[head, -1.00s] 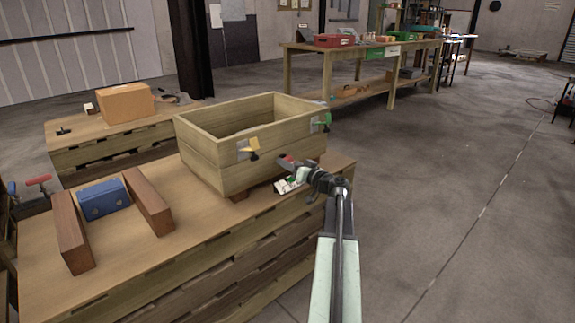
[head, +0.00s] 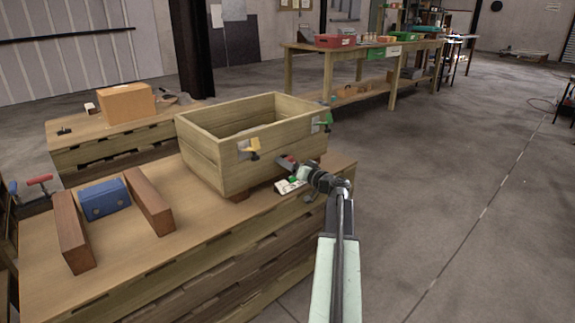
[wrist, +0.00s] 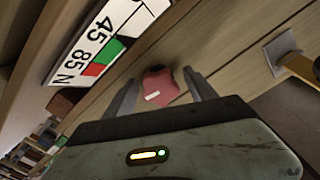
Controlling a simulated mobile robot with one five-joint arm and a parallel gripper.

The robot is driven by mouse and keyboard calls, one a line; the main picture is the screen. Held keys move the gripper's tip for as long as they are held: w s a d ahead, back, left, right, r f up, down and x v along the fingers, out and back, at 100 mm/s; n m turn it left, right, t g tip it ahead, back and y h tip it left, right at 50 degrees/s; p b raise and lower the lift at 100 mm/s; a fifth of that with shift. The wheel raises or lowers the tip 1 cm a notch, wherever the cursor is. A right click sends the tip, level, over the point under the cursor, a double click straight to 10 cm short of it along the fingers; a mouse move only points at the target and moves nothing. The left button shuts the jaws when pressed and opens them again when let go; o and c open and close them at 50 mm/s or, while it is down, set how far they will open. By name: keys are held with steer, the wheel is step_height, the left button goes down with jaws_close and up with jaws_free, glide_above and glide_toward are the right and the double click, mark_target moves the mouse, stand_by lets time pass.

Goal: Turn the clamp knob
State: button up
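The clamp knob is a red lobed knob with a pale mark (wrist: 158,86), low against the wooden crate's side in the wrist view. In the head view the red knob (head: 287,161) shows just past my gripper (head: 298,167). In the wrist view my gripper (wrist: 160,77) is open, with one finger on each side of the knob. Small gaps show between the knob and both fingers. The knob's shaft is hidden. A white card (wrist: 103,40) reads "45 85 N" beside black, green and red patches; it is close to the knob.
The wooden crate (head: 205,160) stands on a pallet-like bench (head: 190,240). A yellow clamp (head: 250,148) and a green clamp (head: 325,121) are on its sides. A blue box (head: 104,198) sits between two brown blocks at left.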

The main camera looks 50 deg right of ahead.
steer(key=s, duration=0.7)
steer(key=shift+s+a, duration=0.3)
steer(key=shift+s, duration=0.05)
steer(key=shift+s, duration=0.1)
stand_by(0.6)
